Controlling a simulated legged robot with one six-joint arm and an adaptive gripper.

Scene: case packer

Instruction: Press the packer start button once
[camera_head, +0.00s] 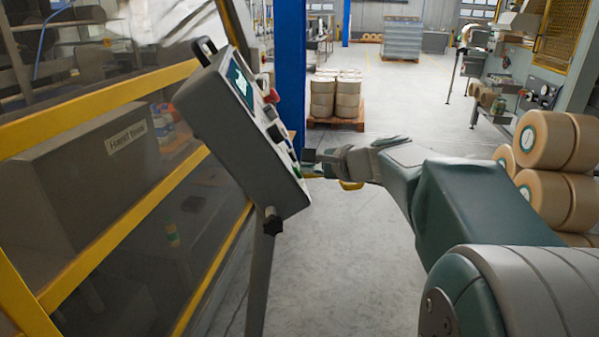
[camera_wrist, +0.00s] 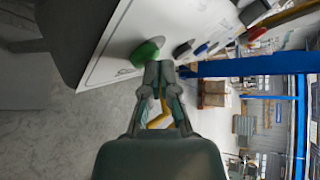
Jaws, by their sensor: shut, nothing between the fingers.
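The packer's control box (camera_head: 215,125) stands tilted on a post at the left of centre in the head view. Its white panel face (camera_wrist: 112,68) fills the upper left of the wrist view. A round green button (camera_wrist: 146,52) sits near the panel's lower edge; I take it as the start button. My gripper (camera_wrist: 159,72) is shut and empty, its fingertips right at the green button and partly overlapping it in the picture. I cannot tell whether they touch it. In the head view my gripper (camera_head: 313,160) is beside the panel's lower end.
Black, blue and red controls (camera_wrist: 213,45) line the panel beyond the green button. A yellow-framed machine guard (camera_head: 120,110) stands left of the box. A blue column (camera_head: 290,70) rises behind it. Stacked brown rolls (camera_head: 545,140) are at the right. Bare floor (camera_head: 350,260) lies below.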

